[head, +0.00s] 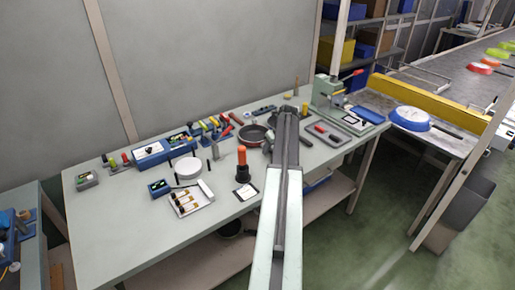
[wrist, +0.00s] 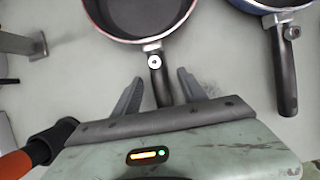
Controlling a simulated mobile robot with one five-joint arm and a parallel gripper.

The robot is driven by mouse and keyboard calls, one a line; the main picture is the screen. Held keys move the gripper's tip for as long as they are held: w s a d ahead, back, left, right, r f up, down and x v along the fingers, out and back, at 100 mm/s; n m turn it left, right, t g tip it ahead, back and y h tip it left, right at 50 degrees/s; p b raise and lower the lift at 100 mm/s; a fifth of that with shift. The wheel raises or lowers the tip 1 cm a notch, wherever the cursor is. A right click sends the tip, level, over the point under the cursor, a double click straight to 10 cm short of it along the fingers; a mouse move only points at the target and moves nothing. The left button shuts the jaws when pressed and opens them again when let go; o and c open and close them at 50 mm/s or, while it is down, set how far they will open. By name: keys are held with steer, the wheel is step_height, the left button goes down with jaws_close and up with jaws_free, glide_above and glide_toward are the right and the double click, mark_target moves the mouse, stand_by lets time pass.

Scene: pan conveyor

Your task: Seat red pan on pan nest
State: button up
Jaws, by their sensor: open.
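The red pan (wrist: 140,22) shows at the top of the wrist view, with a red outer rim, dark inside and a dark handle. Its far side is cut off by the frame. My gripper (wrist: 160,85) is open, its two fingers on either side of the handle with gaps showing. In the head view a dark pan with a reddish rim (head: 252,134) lies on the bench, left of my arm's end. The fingers are not clear there. I cannot make out the pan nest for certain.
A blue pan (wrist: 284,70) is to the right in the wrist view. An orange-and-black tool (wrist: 30,150) is close at lower left.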

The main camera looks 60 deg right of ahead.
steer(key=shift+f, duration=0.1)
jaws_close()
stand_by(1.3)
